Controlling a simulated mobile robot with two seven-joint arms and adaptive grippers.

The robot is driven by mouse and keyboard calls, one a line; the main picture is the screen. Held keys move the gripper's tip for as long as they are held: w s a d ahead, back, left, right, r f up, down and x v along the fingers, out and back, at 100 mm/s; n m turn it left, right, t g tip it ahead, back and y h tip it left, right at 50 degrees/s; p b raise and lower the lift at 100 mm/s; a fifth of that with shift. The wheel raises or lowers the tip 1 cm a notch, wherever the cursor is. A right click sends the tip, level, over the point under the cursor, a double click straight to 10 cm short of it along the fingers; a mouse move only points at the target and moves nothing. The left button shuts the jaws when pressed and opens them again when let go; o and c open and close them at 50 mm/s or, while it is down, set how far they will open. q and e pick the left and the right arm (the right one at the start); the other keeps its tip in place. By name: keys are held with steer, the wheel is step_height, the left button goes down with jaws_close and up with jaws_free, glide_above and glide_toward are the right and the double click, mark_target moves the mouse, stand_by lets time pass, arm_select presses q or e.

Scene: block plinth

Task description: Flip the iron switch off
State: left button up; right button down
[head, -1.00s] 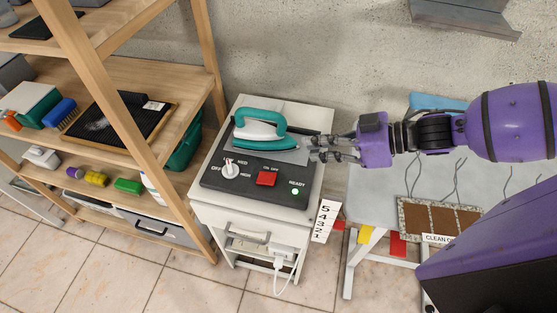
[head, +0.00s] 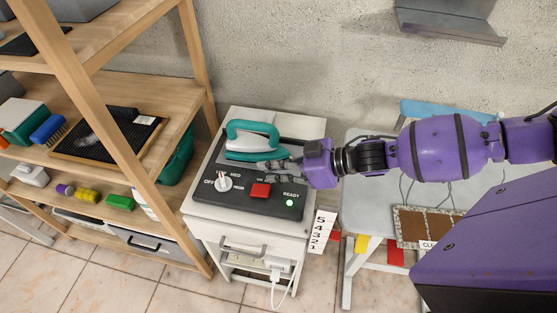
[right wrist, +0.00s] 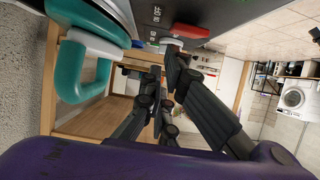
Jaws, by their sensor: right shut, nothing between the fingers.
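A white cabinet (head: 196,205) carries a dark control panel (head: 262,207). On the panel are a white dial (head: 223,183) with OFF and MED marks, a red switch (head: 260,190) and a lit green READY light (head: 289,203). A teal and white iron (head: 250,139) rests behind them. My right gripper (head: 272,167) is shut and empty, low over the panel between the iron and the red switch. In the right wrist view the red switch (right wrist: 190,30) is just beyond the fingertips (right wrist: 163,72); contact cannot be told. The iron (right wrist: 90,55) is beside them. My left gripper is not in view.
A wooden shelf (head: 150,75) with brushes and boxes stands close on the left.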

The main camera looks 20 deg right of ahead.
steer(key=shift+d+f, duration=0.1)
steer(key=shift+f, duration=0.4)
